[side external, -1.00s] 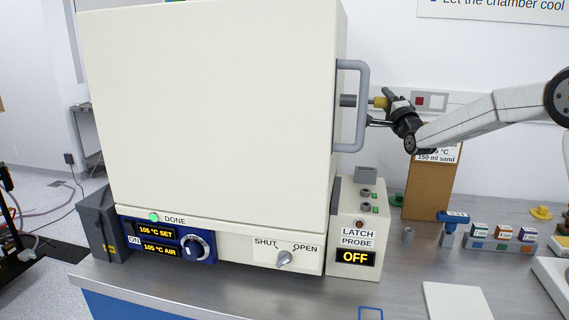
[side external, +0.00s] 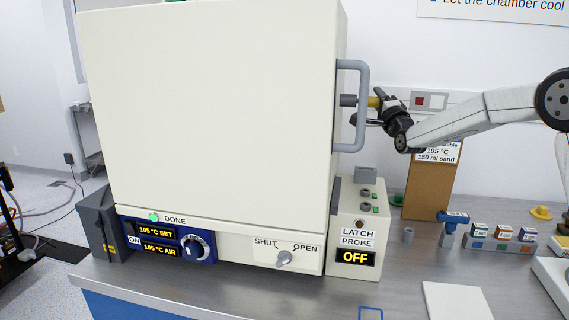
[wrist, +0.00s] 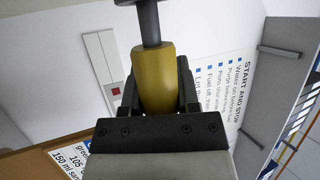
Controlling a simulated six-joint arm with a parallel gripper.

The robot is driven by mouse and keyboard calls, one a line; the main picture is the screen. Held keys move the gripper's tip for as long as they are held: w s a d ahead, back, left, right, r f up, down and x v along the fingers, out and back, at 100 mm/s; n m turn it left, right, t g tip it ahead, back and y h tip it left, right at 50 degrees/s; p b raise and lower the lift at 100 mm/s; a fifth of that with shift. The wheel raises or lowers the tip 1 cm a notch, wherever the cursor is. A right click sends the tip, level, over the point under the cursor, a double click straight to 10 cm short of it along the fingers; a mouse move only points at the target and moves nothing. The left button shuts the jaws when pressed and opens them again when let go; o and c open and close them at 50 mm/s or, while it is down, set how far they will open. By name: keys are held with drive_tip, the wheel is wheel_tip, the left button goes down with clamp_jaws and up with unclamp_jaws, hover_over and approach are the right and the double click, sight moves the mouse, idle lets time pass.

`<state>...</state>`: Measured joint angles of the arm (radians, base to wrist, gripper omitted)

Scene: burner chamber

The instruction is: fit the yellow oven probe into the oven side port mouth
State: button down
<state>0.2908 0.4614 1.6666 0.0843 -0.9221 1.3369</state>
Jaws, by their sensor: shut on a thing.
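The yellow oven probe (wrist: 157,80) is held between the two dark fingers of my gripper (wrist: 157,88) in the wrist view. A dark grey stem runs from its far end towards a wider dark part at the top edge. In the side external view the yellow probe (side external: 375,102) points left at the grey oven side port (side external: 348,100), which sticks out of the oven's right side behind the door handle. Probe and port look roughly in line, with the yellow body just right of the port. I cannot tell whether the stem is inside the mouth.
The cream oven (side external: 210,110) has a grey handle (side external: 362,105) in front of the port. A latch box (side external: 357,235) reading OFF stands below. A brown board (side external: 430,185) and a wall socket (side external: 430,101) lie behind my gripper. The bench's front right holds a white sheet (side external: 457,303).

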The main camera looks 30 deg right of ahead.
sight(374, 105)
drive_tip(key=shift+w+a, duration=0.8)
drive_tip(key=shift+w, duration=0.05)
drive_tip(key=shift+c, duration=1.3)
unclamp_jaws()
drive_tip(key=shift+s, duration=0.2)
drive_tip(key=shift+v, duration=3.75)
drive_tip(key=shift+a, duration=0.1)
